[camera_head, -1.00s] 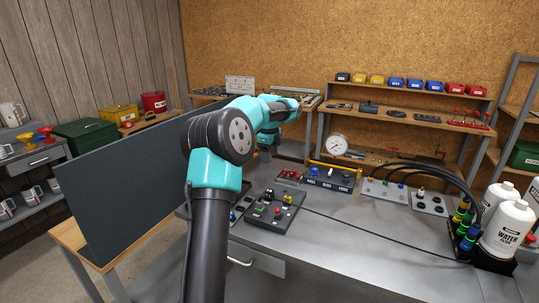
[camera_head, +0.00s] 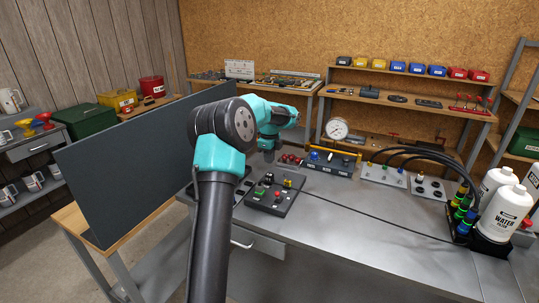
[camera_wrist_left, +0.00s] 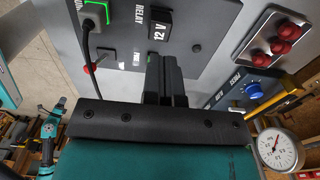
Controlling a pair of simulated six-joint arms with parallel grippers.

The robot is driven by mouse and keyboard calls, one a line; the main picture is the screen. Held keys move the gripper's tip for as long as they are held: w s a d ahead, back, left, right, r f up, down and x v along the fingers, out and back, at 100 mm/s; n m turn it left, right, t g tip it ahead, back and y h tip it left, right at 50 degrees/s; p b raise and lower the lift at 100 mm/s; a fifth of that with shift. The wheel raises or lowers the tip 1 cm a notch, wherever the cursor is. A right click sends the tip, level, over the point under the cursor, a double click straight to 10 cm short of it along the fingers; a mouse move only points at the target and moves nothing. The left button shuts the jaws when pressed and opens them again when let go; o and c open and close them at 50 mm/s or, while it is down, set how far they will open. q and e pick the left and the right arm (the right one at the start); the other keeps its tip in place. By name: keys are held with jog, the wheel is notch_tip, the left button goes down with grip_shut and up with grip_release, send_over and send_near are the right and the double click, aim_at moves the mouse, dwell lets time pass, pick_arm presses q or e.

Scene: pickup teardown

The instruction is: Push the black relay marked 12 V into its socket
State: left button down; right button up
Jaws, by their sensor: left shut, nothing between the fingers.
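The black relay (camera_wrist_left: 160,25), with "12 V" in white, stands on a dark grey panel (camera_wrist_left: 205,50) in the left wrist view. A "RELAY" label is printed beside it. I cannot tell how deep it sits, and its socket contacts are hidden. My left gripper (camera_wrist_left: 164,60) is shut and empty, its black fingertips just below the relay in that picture, with a small visible gap. In the head view the left gripper (camera_head: 268,158) hangs behind the dark panel (camera_head: 262,205); the relay is too small to make out surely there. My right gripper is not in view.
Red knobs (camera_wrist_left: 285,38), a blue knob (camera_wrist_left: 253,90) and a gauge (camera_head: 336,129) stand nearby. The bench front (camera_head: 350,240) is clear.

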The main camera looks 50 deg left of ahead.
aim_at(270, 174)
pick_arm(q)
jog(key=shift+f, duration=2.35)
jog(key=shift+f, duration=0.65)
jog(key=shift+r, duration=0.15)
jog(key=shift+r, duration=3.4)
